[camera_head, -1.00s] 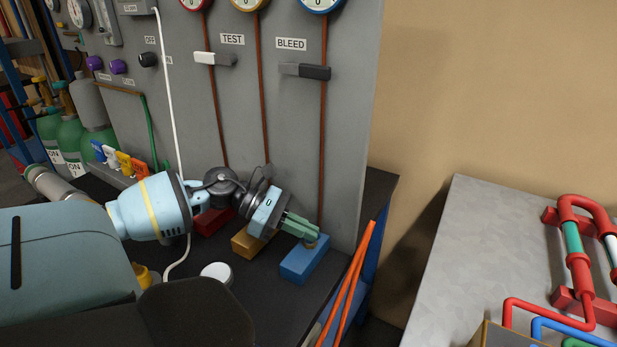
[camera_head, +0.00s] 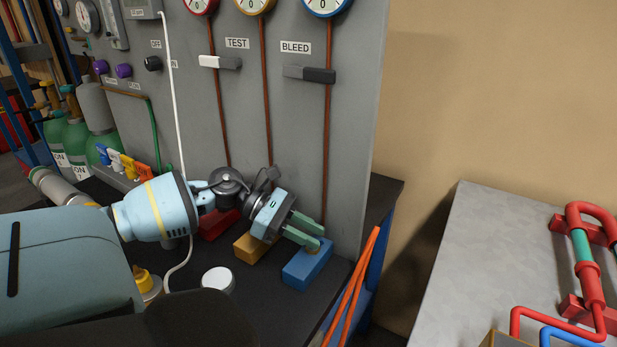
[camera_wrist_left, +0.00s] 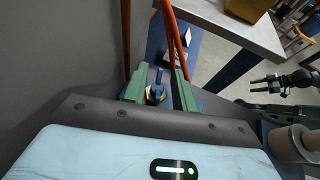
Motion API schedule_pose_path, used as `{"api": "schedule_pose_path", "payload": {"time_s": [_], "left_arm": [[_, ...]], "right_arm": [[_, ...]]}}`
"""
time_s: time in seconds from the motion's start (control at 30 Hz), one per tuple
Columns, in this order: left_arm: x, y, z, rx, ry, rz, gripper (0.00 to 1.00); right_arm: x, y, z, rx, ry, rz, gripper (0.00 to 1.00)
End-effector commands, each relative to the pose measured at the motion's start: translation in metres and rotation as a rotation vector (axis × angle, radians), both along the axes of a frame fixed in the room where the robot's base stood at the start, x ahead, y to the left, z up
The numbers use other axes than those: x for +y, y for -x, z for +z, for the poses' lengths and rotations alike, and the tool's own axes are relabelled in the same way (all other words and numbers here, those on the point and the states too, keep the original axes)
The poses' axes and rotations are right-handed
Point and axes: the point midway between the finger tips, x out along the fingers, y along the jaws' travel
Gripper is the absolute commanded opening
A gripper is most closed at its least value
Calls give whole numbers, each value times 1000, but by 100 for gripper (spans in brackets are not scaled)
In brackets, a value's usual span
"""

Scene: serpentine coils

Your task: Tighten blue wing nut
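The blue block (camera_head: 307,264) stands on the dark bench at the foot of the grey panel, with a brass fitting (camera_head: 313,246) on top. My left gripper (camera_head: 320,238) is open, its green fingers spread at the block's top. In the left wrist view, the blue wing nut (camera_wrist_left: 157,78) sits on its brass fitting between the two fingers of my left gripper (camera_wrist_left: 159,82), with a visible gap around it. The nut's blue wing is hard to make out in the head view. My right gripper (camera_wrist_left: 268,84) shows small in the left wrist view, open and empty.
A yellow block (camera_head: 250,248) and a red block (camera_head: 217,224) stand left of the blue one. Orange bars (camera_head: 352,288) rise near the bench's right end. A white round cap (camera_head: 217,280) lies in front. A grey table (camera_head: 455,270) stands at right.

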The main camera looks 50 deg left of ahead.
Motion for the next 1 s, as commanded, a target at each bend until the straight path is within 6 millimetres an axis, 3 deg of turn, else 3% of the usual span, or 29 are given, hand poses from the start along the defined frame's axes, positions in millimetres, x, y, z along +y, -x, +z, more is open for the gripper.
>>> {"api": "schedule_pose_path", "payload": {"time_s": [0.23, 0.4, 1.0], "left_arm": [[0, 0, 9, 1, -1, -1, 27], [0, 0, 39, -4, -2, -2, 27], [-65, 76, 44, 1, 3, -2, 27]], "right_arm": [[0, 6, -1, 11, 1, 1, 55], [0, 6, -1, 11, 0, 0, 55], [0, -1, 13, -9, 1, 0, 55]]}}
